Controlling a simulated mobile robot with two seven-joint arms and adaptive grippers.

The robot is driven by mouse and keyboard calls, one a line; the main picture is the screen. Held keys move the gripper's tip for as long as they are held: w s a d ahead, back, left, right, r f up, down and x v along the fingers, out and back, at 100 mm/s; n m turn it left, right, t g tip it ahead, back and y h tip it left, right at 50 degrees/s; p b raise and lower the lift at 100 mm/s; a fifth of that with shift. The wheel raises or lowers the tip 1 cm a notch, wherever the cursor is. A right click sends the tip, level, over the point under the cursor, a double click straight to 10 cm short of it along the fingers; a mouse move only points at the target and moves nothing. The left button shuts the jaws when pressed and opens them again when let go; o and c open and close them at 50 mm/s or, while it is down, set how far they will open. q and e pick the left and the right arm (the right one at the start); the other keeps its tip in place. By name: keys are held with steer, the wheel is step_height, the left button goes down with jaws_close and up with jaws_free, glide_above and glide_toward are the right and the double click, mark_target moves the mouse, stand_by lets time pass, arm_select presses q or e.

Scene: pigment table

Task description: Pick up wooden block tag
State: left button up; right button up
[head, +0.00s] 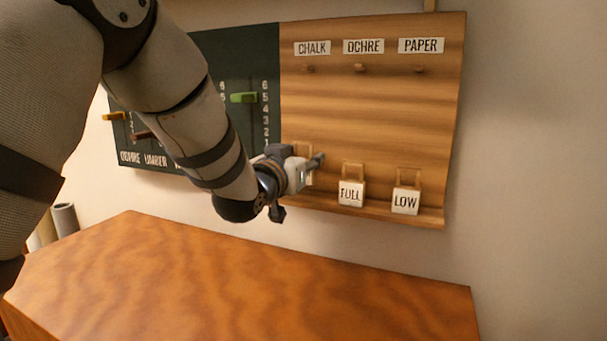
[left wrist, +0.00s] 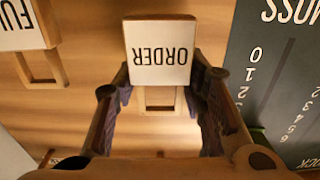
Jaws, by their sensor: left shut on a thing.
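The wooden block tag with a white face reading ORDER (left wrist: 162,53) appears upside down in the left wrist view, with its wooden loop (left wrist: 158,107) below the face. In the head view only the top of its loop (head: 303,149) shows; my gripper hides the rest. My left gripper (head: 299,183) is at the lower left of the wooden panel. In the left wrist view its fingers (left wrist: 162,80) are on both sides of the tag, shut on it. The tag is at or very near the panel; I cannot tell whether it touches the ledge. My right gripper is not in view.
FULL (head: 351,193) and LOW (head: 406,200) tags stand on the panel's ledge (head: 425,217) to the right. Pegs (head: 360,68) under the CHALK, OCHRE and PAPER labels are bare. A dark board with sliders (head: 243,98) adjoins on the left. The wooden table (head: 250,285) below is clear.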

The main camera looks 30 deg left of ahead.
arm_select(q)
steer(key=s+a+r, duration=0.8)
steer(key=s+r, duration=0.1)
steer(key=s, duration=0.2)
steer(key=shift+a+r, duration=0.3)
steer(key=shift+r, duration=0.1)
